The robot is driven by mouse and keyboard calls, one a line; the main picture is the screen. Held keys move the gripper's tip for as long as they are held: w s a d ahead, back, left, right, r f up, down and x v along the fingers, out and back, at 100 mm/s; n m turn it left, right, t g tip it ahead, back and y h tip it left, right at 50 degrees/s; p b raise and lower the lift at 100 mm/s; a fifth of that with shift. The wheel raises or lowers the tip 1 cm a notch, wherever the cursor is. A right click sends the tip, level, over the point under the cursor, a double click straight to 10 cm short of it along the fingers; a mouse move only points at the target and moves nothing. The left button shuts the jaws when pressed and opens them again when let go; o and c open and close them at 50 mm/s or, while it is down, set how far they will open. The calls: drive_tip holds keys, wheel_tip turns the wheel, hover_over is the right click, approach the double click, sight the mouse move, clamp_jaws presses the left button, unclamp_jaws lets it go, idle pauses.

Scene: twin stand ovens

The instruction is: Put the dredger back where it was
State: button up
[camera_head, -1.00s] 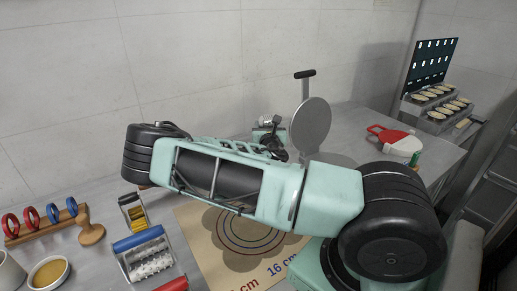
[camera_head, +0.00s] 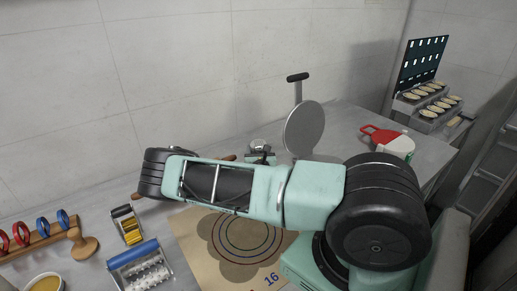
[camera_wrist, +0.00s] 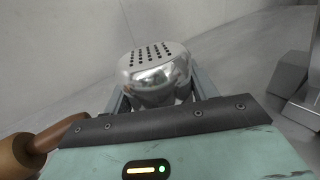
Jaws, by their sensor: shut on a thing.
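The dredger (camera_wrist: 155,72) is a shiny metal shaker with a domed, perforated top. It fills the upper middle of the wrist view, between my gripper's (camera_wrist: 155,98) two fingers, which are shut on it. In the head view the dredger (camera_head: 260,146) shows just beyond my arm, near the back wall, and looks upright. My gripper (camera_head: 261,157) is mostly hidden behind my own arm there. The dredger's lower part is hidden, so I cannot tell whether it touches the counter.
A round press plate with a black-handled lever (camera_head: 304,128) stands right of the dredger. A wooden rolling pin (camera_wrist: 42,143) lies close at left. A printed mat (camera_head: 200,239), rollers (camera_head: 140,265), a ring rack (camera_head: 50,240) and a red-and-white jug (camera_head: 393,143) share the counter.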

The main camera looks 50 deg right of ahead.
drive_tip(key=shift+f+b, duration=0.15)
drive_tip(key=shift+b, duration=0.15)
drive_tip(key=o, duration=1.1)
drive_tip(key=shift+r+p, duration=0.25)
drive_tip(key=shift+p, duration=0.05)
drive_tip(key=b+v, duration=0.4)
drive_tip(key=v, duration=0.8)
